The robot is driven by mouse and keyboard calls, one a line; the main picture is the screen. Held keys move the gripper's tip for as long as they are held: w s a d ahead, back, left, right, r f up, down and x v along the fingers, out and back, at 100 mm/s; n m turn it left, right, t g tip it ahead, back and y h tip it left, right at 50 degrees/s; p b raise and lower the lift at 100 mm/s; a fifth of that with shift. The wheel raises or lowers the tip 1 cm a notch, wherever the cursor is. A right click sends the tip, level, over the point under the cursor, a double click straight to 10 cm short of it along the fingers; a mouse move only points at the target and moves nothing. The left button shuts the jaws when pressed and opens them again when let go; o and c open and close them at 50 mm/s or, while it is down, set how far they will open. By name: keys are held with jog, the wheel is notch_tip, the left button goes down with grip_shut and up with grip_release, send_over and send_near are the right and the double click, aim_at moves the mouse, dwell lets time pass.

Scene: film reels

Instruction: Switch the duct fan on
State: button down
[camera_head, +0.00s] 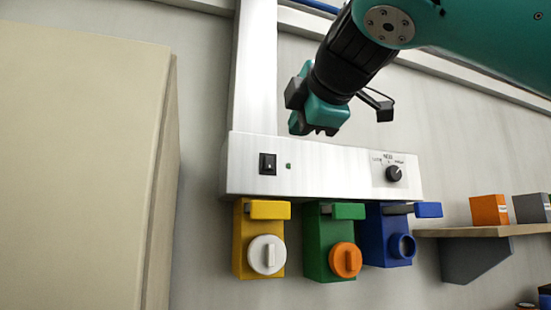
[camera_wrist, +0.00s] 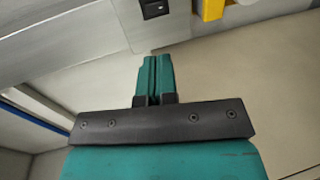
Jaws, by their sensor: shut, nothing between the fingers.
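A white panel box (camera_head: 330,176) spans the wall below a white vertical duct (camera_head: 254,70). On its left part is a black rocker switch (camera_head: 267,164) with a small green light (camera_head: 289,166) beside it. On its right part is a black knob (camera_head: 394,174) with a printed scale. My gripper (camera_head: 318,130) is above the panel, up and to the right of the switch, apart from it. In the wrist view the switch (camera_wrist: 155,8) is at the top edge, beyond my shut, empty fingertips (camera_wrist: 154,60). Which way the rocker is set is too small to tell.
Below the panel hang yellow (camera_head: 245,235), green (camera_head: 315,240) and blue (camera_head: 375,240) boxes, with round caps or openings. A beige cabinet (camera_head: 80,160) stands at the left. A shelf (camera_head: 480,231) with small boxes is at the right. The wall left of the duct is clear.

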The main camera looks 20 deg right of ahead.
aim_at(271, 167)
jog(key=p+x, duration=0.2)
jog(key=x, duration=1)
jog(key=shift+w+p, duration=0.3)
jog(key=shift+w, duration=0.15)
jog(key=shift+w+f, duration=0.25)
jog(key=shift+w, duration=0.3)
jog(key=shift+f, duration=0.1)
